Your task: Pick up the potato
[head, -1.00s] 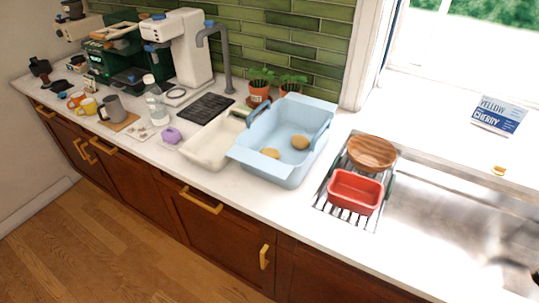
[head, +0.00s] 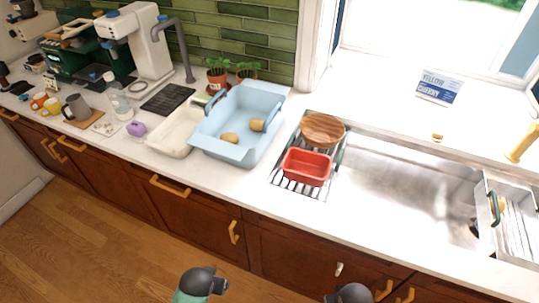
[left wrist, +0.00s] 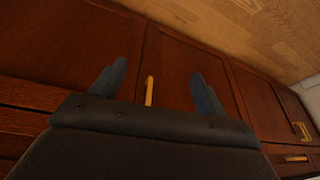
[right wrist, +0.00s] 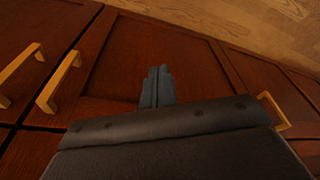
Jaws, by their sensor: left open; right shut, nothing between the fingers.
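Two tan, rounded objects lie inside the light blue basin (head: 213,145) on the counter. One tan lump (head: 229,138) is near the basin's front, and a second tan object (head: 257,125) is farther right against its inner side. Either could be the potato; they are too small to tell apart surely. My left gripper (left wrist: 157,88) is open and empty in front of brown cabinet doors. My right gripper (right wrist: 157,86) is shut and empty, also facing cabinet doors. In the head view only parts of my arms show at the bottom edge, well away from the basin.
A white tray (head: 168,142) stands left of the basin. Right of it are a wooden bowl (head: 322,129) and a red container (head: 306,168) on a rack beside the sink (head: 400,195). Potted plants (head: 218,79) stand behind. The counter's front strip is clear.

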